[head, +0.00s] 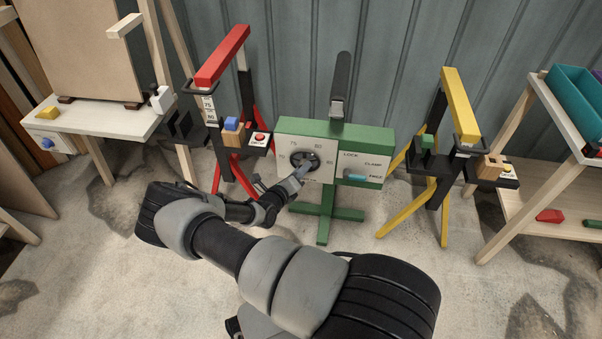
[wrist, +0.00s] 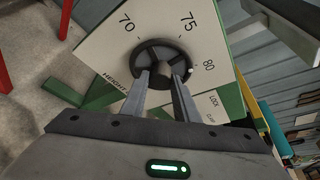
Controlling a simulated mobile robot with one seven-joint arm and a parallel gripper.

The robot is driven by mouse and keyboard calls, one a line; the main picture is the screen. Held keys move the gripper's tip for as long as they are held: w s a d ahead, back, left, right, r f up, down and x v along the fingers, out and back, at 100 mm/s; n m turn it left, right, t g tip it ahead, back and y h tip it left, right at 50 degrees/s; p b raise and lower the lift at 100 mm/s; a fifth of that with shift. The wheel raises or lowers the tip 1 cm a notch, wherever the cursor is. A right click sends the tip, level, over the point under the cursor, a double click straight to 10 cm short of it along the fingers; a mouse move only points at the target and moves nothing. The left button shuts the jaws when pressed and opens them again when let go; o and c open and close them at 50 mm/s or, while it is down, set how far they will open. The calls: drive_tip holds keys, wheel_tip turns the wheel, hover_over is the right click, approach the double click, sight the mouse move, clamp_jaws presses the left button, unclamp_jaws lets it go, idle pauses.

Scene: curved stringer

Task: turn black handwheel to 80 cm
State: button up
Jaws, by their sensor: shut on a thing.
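The black handwheel (head: 304,158) sits on the pale dial plate (head: 318,172) of the green-framed stand, in the middle of the head view. In the wrist view the handwheel (wrist: 160,42) is a dark spoked ring with a central hub. The plate around it reads 70, 75 and 80, with HEIGHT printed below. A small white mark on the rim lies close to the 80. My gripper (head: 300,173) reaches the wheel from the front. In the wrist view my gripper (wrist: 171,74) is shut on the wheel's hub area; the exact contact is partly hidden by the fingers.
A red-topped stand (head: 222,55) is to the left and a yellow-topped stand (head: 460,105) to the right. A white table (head: 95,118) and a wooden shelf (head: 545,225) stand farther out.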

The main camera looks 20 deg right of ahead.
idle(0.3)
drive_tip(key=o, duration=1.1)
drive_tip(key=shift+c, duration=0.2)
drive_tip(key=p+v, duration=0.4)
drive_tip(key=v, duration=1.3)
drive_tip(key=shift+a, duration=0.25)
drive_tip(key=shift+s, duration=0.15)
